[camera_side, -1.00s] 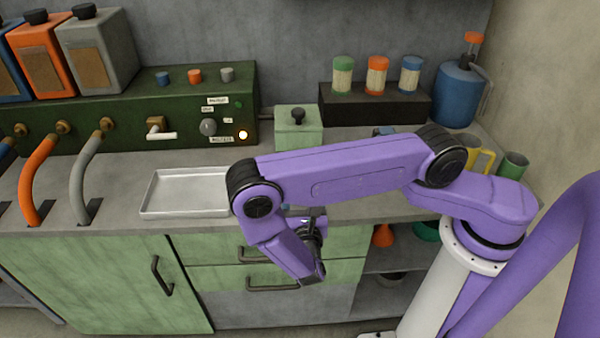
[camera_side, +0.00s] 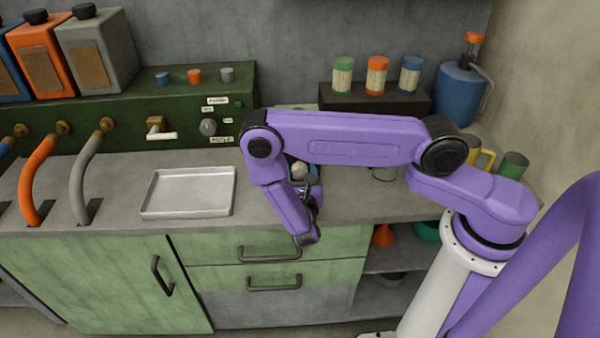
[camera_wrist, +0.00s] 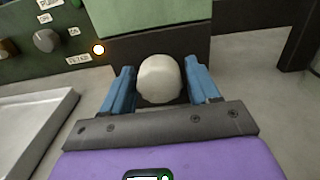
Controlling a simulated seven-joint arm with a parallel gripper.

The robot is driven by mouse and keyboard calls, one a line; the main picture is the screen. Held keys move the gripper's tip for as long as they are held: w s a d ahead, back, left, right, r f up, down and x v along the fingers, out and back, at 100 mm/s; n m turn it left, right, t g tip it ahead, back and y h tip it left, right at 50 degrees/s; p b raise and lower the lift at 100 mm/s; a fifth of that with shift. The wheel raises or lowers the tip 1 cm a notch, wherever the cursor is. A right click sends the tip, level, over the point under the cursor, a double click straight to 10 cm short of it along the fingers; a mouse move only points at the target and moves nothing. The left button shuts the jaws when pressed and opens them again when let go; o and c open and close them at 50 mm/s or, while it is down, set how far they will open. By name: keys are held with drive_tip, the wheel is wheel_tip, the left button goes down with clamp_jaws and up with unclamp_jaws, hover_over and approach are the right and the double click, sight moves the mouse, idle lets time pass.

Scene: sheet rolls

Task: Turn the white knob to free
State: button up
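In the side view this object (camera_side: 298,168) is above the counter, partly behind my arm. My gripper is to the right of the panel knob and apart from it.
A lit lamp (camera_wrist: 98,49) is on the panel right of the knob. An empty metal tray (camera_side: 187,192) lies on the counter. A dark rack (camera_side: 375,102) with capped jars stands at the back right. My arm mostly hides a green box.

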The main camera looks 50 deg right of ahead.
drive_tip(key=c, duration=0.7)
drive_tip(key=shift+n, duration=1.6)
drive_tip(key=o, duration=1.1)
drive_tip(key=shift+s, duration=0.1)
drive_tip(key=v, duration=1.7)
drive_tip(key=shift+s+a+r, duration=0.1)
drive_tip(key=shift+s+a, duration=0.05)
drive_tip(key=shift+a, duration=0.05)
